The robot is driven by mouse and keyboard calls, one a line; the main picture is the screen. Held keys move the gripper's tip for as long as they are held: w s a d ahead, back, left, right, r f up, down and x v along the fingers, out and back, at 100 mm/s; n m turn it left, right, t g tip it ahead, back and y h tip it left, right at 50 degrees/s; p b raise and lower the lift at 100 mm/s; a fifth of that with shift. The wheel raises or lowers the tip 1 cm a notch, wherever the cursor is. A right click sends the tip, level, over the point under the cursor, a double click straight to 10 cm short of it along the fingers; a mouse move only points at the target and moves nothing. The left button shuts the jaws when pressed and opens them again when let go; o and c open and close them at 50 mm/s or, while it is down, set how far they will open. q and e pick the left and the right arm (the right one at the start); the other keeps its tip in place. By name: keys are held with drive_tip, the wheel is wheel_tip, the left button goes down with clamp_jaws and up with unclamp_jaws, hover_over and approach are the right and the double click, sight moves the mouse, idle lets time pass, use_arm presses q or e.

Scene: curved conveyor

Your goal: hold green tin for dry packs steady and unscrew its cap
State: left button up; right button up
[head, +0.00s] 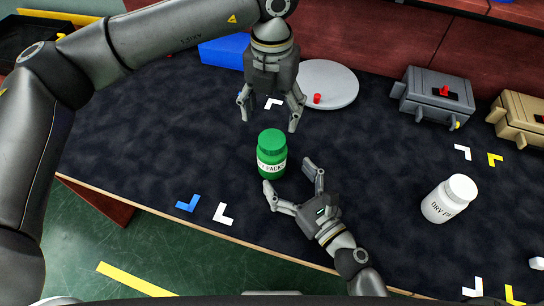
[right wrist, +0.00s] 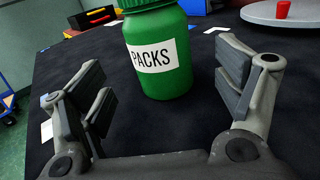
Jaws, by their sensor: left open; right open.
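The green tin (head: 271,166) with its green cap (head: 271,140) stands upright on the dark work surface, with a white label reading "PACKS". My left gripper (head: 270,110) is open, pointing down just above and behind the cap, apart from it. My right gripper (head: 291,178) is open near the tin's lower front, its fingers reaching toward the body. In the right wrist view, the tin (right wrist: 172,85) stands beyond the two spread fingers (right wrist: 165,95), and its cap is mostly cut off by the top edge.
A white "DRY" tin (head: 441,207) stands to the right. A grey round plate (head: 340,92) with a small red piece (head: 317,99) lies behind my left gripper. Grey (head: 418,98) and tan (head: 522,112) boxes stand at the back right.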

sight(280, 167)
drive_tip(key=shift+x, duration=3.35)
drive_tip(key=shift+c, duration=0.3)
